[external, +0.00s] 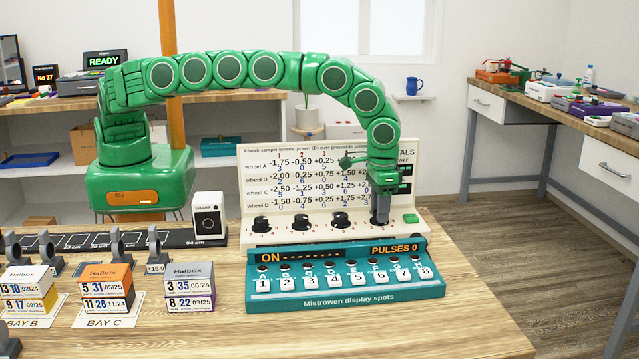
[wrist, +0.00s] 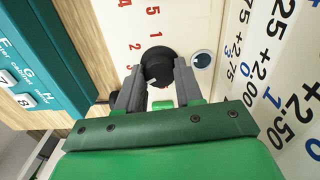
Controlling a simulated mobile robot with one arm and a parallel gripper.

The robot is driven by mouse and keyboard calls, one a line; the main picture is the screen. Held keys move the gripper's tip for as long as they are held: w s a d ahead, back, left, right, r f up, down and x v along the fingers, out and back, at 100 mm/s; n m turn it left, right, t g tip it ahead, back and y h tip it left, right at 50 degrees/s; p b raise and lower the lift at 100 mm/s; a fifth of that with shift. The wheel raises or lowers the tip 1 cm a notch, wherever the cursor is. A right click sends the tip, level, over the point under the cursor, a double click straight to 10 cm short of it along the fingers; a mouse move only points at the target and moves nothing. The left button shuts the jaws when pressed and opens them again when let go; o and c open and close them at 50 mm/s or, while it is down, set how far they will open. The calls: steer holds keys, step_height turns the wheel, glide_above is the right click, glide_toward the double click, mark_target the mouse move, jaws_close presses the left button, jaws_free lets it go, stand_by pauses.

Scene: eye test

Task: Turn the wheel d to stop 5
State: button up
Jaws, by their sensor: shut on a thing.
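A row of black wheels stands on the cream panel (external: 325,235). Three show in the external view: the left one (external: 261,224), the second (external: 301,223) and the third (external: 340,221). My gripper (external: 380,218) points down at the fourth place, at the right end, and hides the wheel there. In the wrist view my gripper (wrist: 158,70) has its two dark fingers on either side of that black wheel (wrist: 157,66), shut on it. Red numbers, among them 5 (wrist: 153,10) and 1 (wrist: 157,33), lie beside it.
A printed board (external: 290,180) with rows for wheels A to D rises behind. A green button (external: 410,218) is right of my gripper. A teal box (external: 345,292) with keys 1 to 8 and a display reading PULSES 0 stands in front. Lens boxes (external: 105,285) stand left.

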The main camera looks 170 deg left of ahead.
steer(key=shift+n, duration=0.5)
steer(key=shift+r+n, duration=0.1)
steer(key=shift+n, duration=0.8)
steer(key=n, duration=0.3)
steer(key=shift+n, duration=0.3)
steer(key=n, duration=0.5)
steer(key=shift+n, duration=0.3)
steer(key=o, duration=1)
steer(key=shift+o, duration=0.2)
